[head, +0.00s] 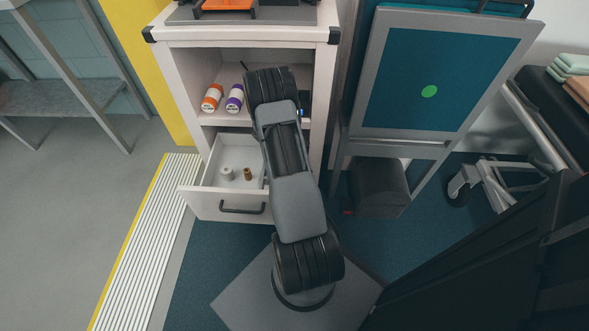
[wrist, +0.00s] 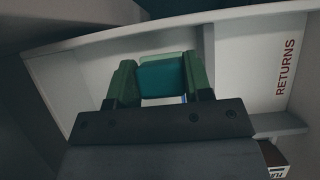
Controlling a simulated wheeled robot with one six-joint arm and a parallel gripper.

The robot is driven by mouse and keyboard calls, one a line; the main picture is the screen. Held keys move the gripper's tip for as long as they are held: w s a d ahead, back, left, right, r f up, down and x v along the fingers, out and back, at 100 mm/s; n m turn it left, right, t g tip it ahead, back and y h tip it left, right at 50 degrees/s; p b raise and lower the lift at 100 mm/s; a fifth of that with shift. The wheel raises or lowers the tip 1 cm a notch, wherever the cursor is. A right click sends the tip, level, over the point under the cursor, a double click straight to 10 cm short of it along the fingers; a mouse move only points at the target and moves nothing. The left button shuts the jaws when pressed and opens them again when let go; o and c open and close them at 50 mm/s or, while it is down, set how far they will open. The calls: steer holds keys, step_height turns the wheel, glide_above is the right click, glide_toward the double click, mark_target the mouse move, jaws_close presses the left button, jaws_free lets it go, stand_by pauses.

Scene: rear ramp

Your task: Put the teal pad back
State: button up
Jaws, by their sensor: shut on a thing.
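The teal pad (wrist: 163,77) is a small block between the two green fingers of my gripper (wrist: 158,84) in the wrist view. The fingers are shut on it from both sides. The gripper is facing into a white compartment whose wall carries the word RETURNS (wrist: 286,68) at the right. I cannot tell whether the pad touches a surface. In the head view my arm reaches into the white cabinet (head: 184,50), and it hides the gripper and the pad.
Orange-capped (head: 212,97) and purple-capped (head: 235,98) bottles stand on the cabinet shelf, left of my arm. A blue-faced panel (head: 408,80) stands right of the cabinet. Pale green folded items (head: 571,63) lie on a cart at far right.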

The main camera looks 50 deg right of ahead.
steer(key=shift+s+d+f, duration=0.15)
steer(key=shift+d+f, duration=0.15)
steer(key=shift+f, duration=0.2)
step_height(320, 180, down, 3)
steer(key=shift+d+f+b, duration=0.1)
steer(key=shift+b, duration=1.1)
steer(key=o, duration=1.1)
steer(key=shift+c, duration=0.2)
steer(key=shift+r, duration=0.2)
